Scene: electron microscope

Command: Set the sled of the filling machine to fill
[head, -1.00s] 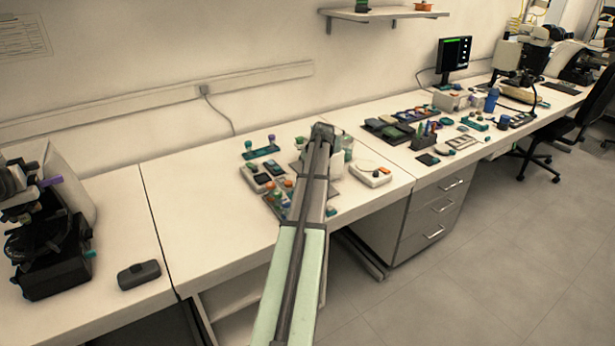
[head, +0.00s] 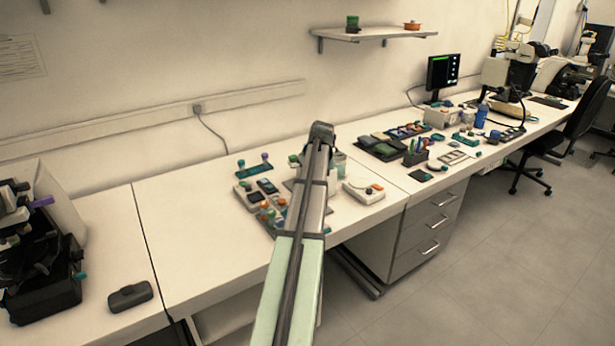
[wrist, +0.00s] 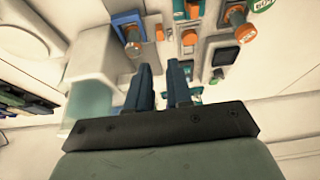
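My gripper (wrist: 159,72) points over the bench in the wrist view. Its two dark blue fingers stand apart with nothing between them. In the head view the arm end (head: 322,132) is above the bench; the fingers are hidden there. Beyond the fingers are a blue frame with an orange-tipped knob (wrist: 132,36) and a panel of orange, green and grey controls (wrist: 215,45). In the head view a cluster of small controls (head: 262,192) lies left of and partly behind my arm. I cannot tell which part is the filling machine or its sled.
A pale translucent container (wrist: 90,100) is close left of the fingers. A white box with an orange knob (head: 363,190) stands right of my arm. A black device (head: 130,295) lies at left. Dark trays (head: 383,146) stand farther right. The bench between the device and the controls is clear.

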